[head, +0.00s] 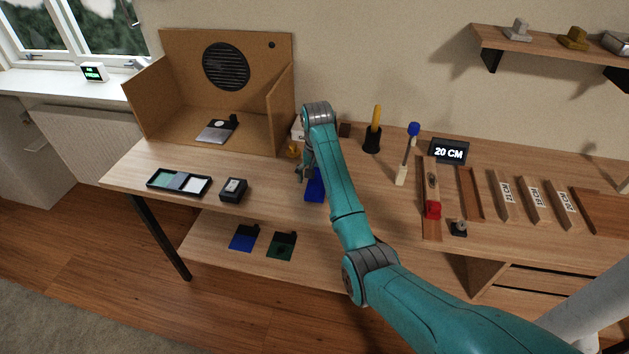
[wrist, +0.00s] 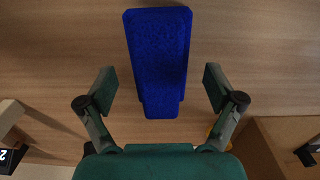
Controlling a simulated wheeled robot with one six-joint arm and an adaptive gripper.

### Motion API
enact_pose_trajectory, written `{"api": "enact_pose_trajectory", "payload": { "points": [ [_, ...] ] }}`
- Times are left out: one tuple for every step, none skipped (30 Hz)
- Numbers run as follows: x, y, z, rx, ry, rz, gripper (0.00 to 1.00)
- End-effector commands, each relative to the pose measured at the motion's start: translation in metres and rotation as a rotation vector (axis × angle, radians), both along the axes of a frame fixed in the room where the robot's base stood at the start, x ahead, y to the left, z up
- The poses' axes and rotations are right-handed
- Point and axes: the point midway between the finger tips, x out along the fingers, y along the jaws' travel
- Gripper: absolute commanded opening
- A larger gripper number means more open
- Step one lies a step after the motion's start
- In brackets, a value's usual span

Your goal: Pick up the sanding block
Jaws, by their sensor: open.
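A blue block (head: 315,186), which looks like the sanding block, lies on the wooden bench near its front edge. In the wrist view, the blue block (wrist: 159,50) has a wide, rough-looking body and a narrower end pointing toward my gripper. My gripper (wrist: 159,84) is open, with one finger to each side of the block's narrower end and clear gaps between. The fingers do not touch it. In the head view, my gripper (head: 303,173) is over the bench beside the block, and my arm hides part of both.
A dark box (head: 233,190) and a tray of coloured pads (head: 179,182) lie to the left. A cardboard-like booth (head: 150,99) stands behind them. A yellow-handled tool (head: 376,116), a blue-topped tool (head: 413,130) and wooden pieces (head: 470,193) are to the right.

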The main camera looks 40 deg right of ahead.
Motion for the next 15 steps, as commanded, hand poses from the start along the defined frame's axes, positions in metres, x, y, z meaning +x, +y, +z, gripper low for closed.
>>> {"api": "enact_pose_trajectory", "payload": {
  "points": [
    [-0.0032, 0.0010, -0.0074, 0.001, 0.003, -0.001, 0.92],
    [-0.0042, 0.0014, -0.0097, 0.002, 0.003, -0.001, 0.92],
    [-0.0050, 0.0016, -0.0120, 0.001, 0.002, -0.001, 0.92],
    [-0.0055, 0.0018, -0.0132, 0.001, 0.002, -0.001, 0.92],
    [-0.0058, 0.0019, -0.0141, 0.001, 0.002, -0.002, 0.92],
    [-0.0060, 0.0019, -0.0148, 0.000, 0.001, -0.002, 0.92],
    [-0.0061, 0.0020, -0.0150, 0.000, 0.001, -0.002, 0.92],
    [-0.0060, 0.0019, -0.0150, 0.001, 0.001, -0.002, 0.92],
    [-0.0060, 0.0019, -0.0149, 0.001, 0.001, -0.002, 0.92],
    [-0.0059, 0.0019, -0.0149, 0.001, 0.001, -0.002, 0.92],
    [-0.0059, 0.0019, -0.0149, 0.001, 0.001, -0.002, 0.92],
    [-0.0059, 0.0019, -0.0149, 0.001, 0.001, -0.002, 0.92],
    [-0.0059, 0.0019, -0.0149, 0.001, 0.001, -0.002, 0.84],
    [-0.0059, 0.0019, -0.0148, 0.001, 0.001, -0.002, 0.77],
    [-0.0059, 0.0019, -0.0148, 0.001, 0.001, -0.001, 0.67]
  ]
}}
